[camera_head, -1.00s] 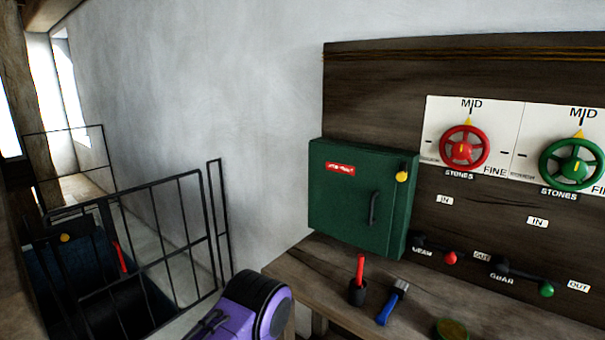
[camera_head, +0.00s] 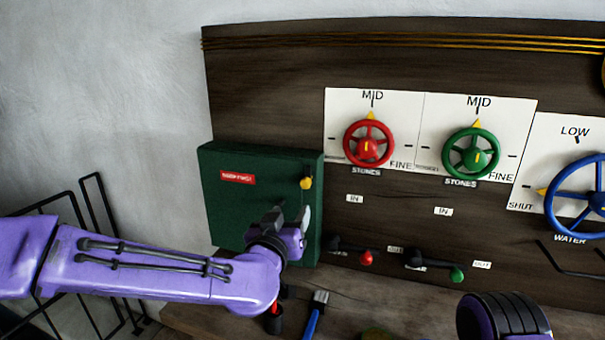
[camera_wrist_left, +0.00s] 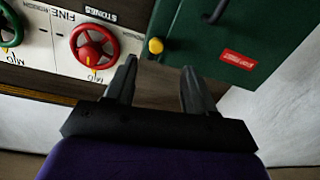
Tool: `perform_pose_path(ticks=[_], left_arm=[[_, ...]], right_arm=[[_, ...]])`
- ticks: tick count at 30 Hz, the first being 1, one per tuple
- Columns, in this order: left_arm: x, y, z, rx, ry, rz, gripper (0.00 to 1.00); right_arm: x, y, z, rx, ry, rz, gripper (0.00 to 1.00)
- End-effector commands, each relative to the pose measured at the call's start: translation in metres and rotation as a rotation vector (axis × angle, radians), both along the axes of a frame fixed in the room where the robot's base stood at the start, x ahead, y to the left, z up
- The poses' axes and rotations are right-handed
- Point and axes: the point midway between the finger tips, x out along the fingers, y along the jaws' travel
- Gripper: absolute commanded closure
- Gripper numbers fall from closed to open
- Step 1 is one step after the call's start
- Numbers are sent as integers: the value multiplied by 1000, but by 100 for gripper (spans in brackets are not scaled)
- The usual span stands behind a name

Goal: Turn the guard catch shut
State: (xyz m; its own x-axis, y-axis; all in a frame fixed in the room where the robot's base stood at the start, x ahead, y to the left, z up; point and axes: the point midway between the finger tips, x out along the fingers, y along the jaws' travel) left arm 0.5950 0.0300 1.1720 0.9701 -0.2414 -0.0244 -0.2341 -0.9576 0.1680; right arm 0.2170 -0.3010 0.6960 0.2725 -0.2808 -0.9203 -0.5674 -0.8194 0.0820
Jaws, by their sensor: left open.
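The guard is a dark green box (camera_head: 225,215) with a red label, its door closed as far as I can see. My right gripper is out of view.
Right of the box, the dark board holds red (camera_head: 368,143), green (camera_head: 471,153) and blue (camera_head: 585,196) wheels. Red-tipped (camera_head: 366,258) and green-tipped (camera_head: 457,274) levers sit below. A blue-handled brush (camera_head: 314,315) lies on the bench. Railings (camera_head: 95,205) stand left.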

Motion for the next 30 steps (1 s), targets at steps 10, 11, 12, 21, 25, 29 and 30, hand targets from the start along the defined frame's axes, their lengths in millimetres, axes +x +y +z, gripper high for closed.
perform_pose_path(ticks=[10, 11, 12, 21, 25, 29, 30], left_arm=[[48, -13, 22, 4, -30, 0, 45], [55, -14, 21, 4, -29, 0, 45], [64, -17, 21, 4, -29, 0, 45], [101, -27, 17, 6, -29, -3, 45], [102, -28, 16, 6, -29, -4, 45], [102, -28, 16, 6, -29, -4, 52], [102, -28, 16, 6, -29, -4, 65]], right_arm=[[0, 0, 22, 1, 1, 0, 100], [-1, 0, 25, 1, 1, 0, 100], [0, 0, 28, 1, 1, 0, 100], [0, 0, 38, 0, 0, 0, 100], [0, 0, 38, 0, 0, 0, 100], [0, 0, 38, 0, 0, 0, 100], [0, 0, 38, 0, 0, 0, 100]])
